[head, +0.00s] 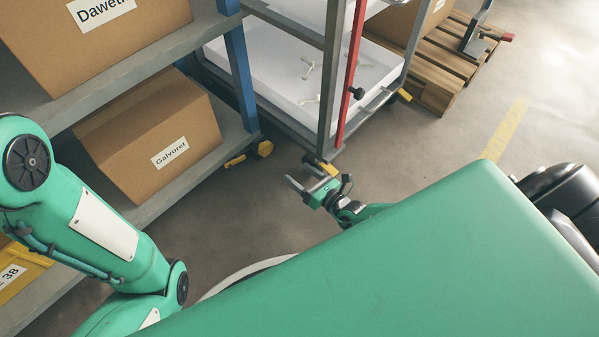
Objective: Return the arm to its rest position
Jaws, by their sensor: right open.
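My right gripper (308,184) shows near the middle of the head view, just beyond the edge of my green body. Its two fingers are apart and nothing is between them. It is in front of the foot of the carousel's red and grey posts; whether it touches them I cannot tell. The carousel (303,128) has white trays, and the lower one holds a few small pale pieces (307,68). My left arm comes in at the left, bent, and its gripper is out of view.
A yellow bin (22,268) sits lower left. A wooden pallet (440,75) lies at the back right. Bare floor (430,140) is clear at the right.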

